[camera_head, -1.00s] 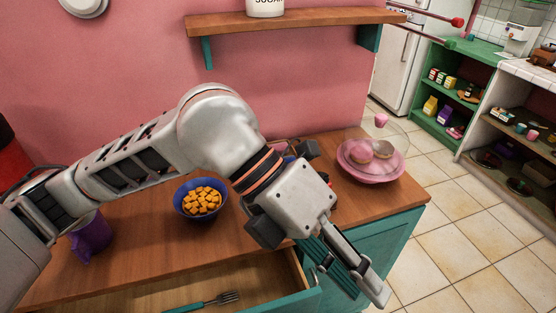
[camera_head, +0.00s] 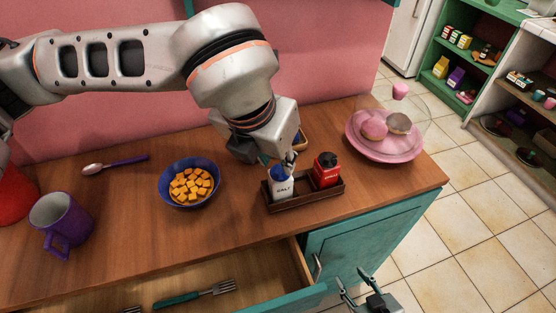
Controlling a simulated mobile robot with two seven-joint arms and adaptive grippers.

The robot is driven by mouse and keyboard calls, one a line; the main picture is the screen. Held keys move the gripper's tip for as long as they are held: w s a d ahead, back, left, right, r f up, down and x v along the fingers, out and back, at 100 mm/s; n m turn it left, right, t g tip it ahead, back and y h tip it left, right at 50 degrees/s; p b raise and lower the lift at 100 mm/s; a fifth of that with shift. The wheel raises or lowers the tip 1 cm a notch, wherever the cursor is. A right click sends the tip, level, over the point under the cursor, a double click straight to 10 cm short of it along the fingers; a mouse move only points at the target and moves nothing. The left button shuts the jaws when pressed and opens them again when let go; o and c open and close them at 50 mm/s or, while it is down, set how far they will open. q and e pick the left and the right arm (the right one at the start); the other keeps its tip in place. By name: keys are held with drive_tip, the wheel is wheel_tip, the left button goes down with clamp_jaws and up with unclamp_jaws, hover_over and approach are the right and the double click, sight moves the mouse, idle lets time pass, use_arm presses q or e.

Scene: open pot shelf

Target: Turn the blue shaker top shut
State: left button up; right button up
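The salt shaker (camera_head: 283,189), white with a dark label and a blue top (camera_head: 279,173), stands upright in a dark wooden caddy (camera_head: 318,203) on the counter. My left gripper (camera_head: 280,161) points down at the blue top, its fingertips at or just above it. The hand partly hides the top, and I cannot tell whether the fingers touch or grip it. My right gripper (camera_head: 353,281) is low at the bottom edge, in front of the teal cabinet, with its fingers apart and nothing between them.
A red shaker (camera_head: 326,169) with a black top stands right beside the salt in the caddy. A blue bowl of orange cubes (camera_head: 189,184) is to the left, a pink plate (camera_head: 384,150) with buns under a clear dome to the right. An open drawer (camera_head: 215,277) holds a fork.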

sight(280, 169)
use_arm(q)
drive_tip(key=shift+x, duration=1.15)
clamp_jaws()
